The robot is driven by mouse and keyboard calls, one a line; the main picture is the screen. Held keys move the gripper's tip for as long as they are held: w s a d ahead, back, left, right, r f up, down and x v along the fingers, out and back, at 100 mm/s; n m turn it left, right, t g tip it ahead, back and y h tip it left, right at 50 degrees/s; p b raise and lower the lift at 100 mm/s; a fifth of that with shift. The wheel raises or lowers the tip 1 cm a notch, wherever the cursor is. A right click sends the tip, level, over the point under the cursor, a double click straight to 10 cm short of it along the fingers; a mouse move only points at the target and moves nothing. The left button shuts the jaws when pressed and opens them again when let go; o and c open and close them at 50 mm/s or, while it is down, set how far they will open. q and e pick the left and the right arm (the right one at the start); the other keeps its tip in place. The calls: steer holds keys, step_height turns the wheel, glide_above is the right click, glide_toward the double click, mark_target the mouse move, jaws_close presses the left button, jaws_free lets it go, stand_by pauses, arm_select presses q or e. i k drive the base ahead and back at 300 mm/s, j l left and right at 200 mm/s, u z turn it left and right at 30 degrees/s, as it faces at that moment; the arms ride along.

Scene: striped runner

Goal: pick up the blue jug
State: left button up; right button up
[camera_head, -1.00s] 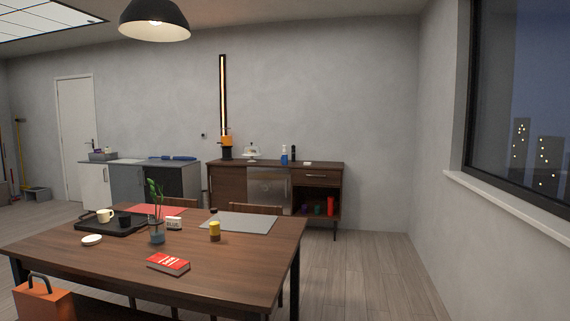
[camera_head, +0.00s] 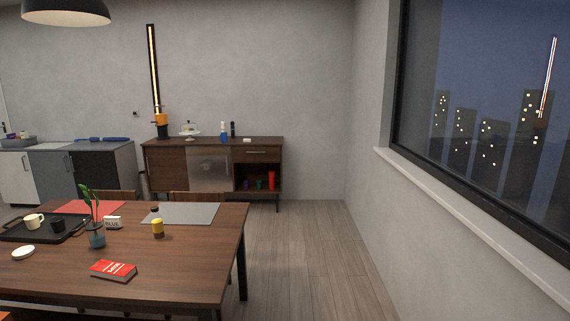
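I see no clear blue jug. A small blue bottle-like thing (camera_head: 224,134) with a pale top stands on the dark wooden sideboard (camera_head: 170,143) at the back wall; it is too small to tell if it is a jug. In the open compartment of the sideboard stand a red thing (camera_head: 271,180), a green one and a purple one, partly in shadow. A small white block with dark lettering (camera_head: 113,222) sits on the dining table. Neither of my grippers shows in the view.
Wood floor (camera_head: 310,255) is free between table and right wall.

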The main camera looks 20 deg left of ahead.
mark_target(223, 135)
steer(key=i+u, duration=0.1)
steer(key=i, duration=0.55)
steer(key=i+u, duration=0.15)
steer(key=i, duration=0.5)
steer(key=i+u, duration=0.1)
steer(key=i, duration=0.55)
steer(key=i+l+u, duration=0.15)
steer(key=i, duration=1.3)
steer(key=i+u, duration=0.15)
steer(key=i, duration=1.45)
steer(key=i+l+u, duration=0.15)
steer(key=i, duration=0.6)
steer(key=i+j+u, duration=0.25)
steer(key=i+u, duration=0.2)
steer(key=i, duration=0.25)
steer(key=i+u, duration=0.45)
steer(key=i, duration=0.25)
steer(key=i+l+u, duration=0.25)
steer(key=i+u, duration=0.2)
steer(key=i, duration=0.25)
steer(key=i+j+z, duration=0.1)
steer(key=i, duration=0.4)
steer(key=i+j, duration=0.3)
steer(key=i, duration=0.2)
steer(key=i+j+z, duration=0.15)
steer(key=i, duration=0.3)
